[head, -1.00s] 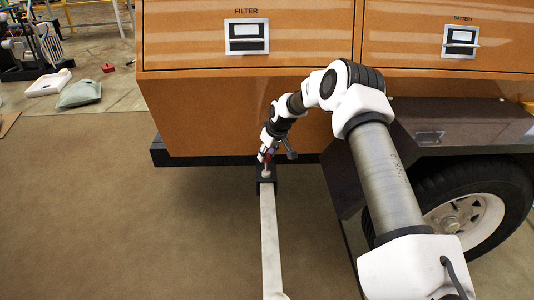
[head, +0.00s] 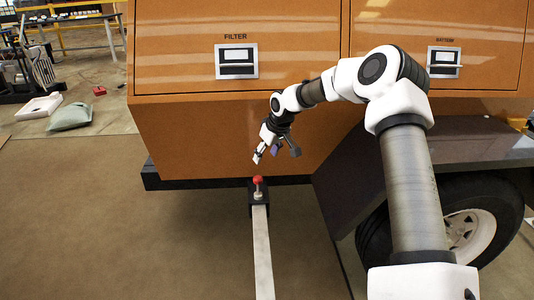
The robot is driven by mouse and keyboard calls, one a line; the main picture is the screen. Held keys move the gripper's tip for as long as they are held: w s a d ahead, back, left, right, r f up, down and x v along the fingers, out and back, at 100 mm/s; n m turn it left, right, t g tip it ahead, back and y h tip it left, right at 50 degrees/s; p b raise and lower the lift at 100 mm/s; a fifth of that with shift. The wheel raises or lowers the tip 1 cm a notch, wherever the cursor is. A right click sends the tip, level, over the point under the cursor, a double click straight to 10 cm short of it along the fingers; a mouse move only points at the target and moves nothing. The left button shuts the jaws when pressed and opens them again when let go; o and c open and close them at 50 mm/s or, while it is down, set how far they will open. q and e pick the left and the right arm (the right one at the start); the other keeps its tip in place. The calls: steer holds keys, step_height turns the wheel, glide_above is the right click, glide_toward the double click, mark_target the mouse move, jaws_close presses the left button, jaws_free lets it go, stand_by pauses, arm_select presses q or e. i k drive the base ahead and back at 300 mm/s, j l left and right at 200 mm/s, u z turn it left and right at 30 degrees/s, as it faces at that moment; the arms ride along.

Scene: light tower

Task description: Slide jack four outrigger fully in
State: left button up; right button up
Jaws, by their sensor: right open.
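The outrigger (head: 262,255) is a long pale bar that runs from a dark socket under the orange cabinet's lower edge toward the bottom of the head view. A pin with a red knob (head: 258,181) stands upright on top of the dark socket (head: 259,203). My right gripper (head: 273,158) is open and empty, above the red knob and apart from it, in front of the orange panel. The bar's near end is cut off by the bottom of the picture. My left gripper is not in view.
The orange cabinet (head: 200,120) has FILTER and BATTERY doors with latches. A wheel (head: 470,230) under a dark fender stands at right. The floor left of the bar is clear.

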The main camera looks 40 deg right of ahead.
mark_target(265, 286)
steer(key=k, duration=1)
